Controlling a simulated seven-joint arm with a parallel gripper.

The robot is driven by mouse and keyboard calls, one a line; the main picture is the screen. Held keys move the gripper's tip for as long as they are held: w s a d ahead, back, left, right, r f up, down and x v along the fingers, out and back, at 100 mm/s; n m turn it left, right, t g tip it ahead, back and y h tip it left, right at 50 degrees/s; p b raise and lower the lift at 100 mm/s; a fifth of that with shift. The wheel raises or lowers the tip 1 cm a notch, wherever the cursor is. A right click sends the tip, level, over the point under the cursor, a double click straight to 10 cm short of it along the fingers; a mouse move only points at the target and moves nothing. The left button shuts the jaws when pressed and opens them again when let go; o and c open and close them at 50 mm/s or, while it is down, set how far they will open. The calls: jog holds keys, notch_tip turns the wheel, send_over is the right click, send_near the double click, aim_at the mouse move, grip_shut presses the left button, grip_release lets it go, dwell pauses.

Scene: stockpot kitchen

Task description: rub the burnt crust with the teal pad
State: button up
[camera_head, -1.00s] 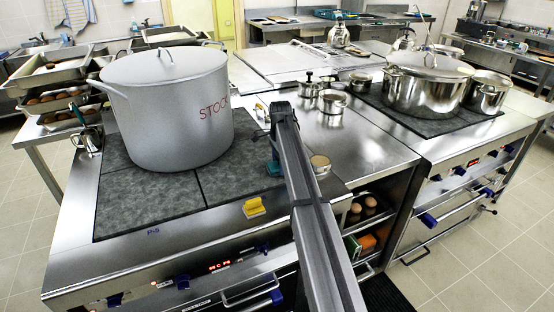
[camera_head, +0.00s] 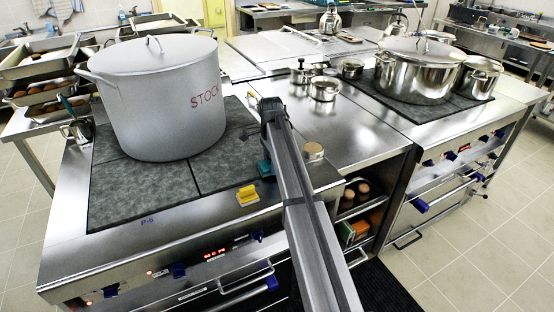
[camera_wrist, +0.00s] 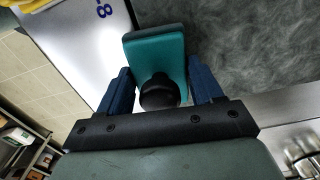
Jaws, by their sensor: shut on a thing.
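The teal pad (camera_wrist: 155,52) is a teal block with a round black knob (camera_wrist: 158,92). My gripper (camera_wrist: 160,85) is shut on it, with a blue finger on each side of the knob in the wrist view. In the head view my gripper (camera_head: 264,155) is at the right part of the dark mottled cooktop (camera_head: 150,195), right of the big pot, and a bit of teal shows under it. In the wrist view the pad overlaps the edge between cooktop and steel rim; I cannot tell whether it touches. I cannot make out a burnt crust in either view.
A large grey pot marked STOCK (camera_head: 160,95) stands on the cooktop. A yellow block (camera_head: 247,195) lies on the front steel rim. A small round tin (camera_head: 313,152) stands right of my gripper. Small pots (camera_head: 324,88) stand farther back. The cooktop's front part is clear.

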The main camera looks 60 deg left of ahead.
aim_at(260, 152)
jog(key=shift+w+a, duration=0.1)
jog(key=shift+a, duration=5.35)
jog(key=d, duration=1.1)
jog(key=shift+d, duration=0.15)
jog(key=shift+r, duration=0.2)
jog(key=shift+a+r, duration=0.2)
jog(key=shift+r, duration=3.7)
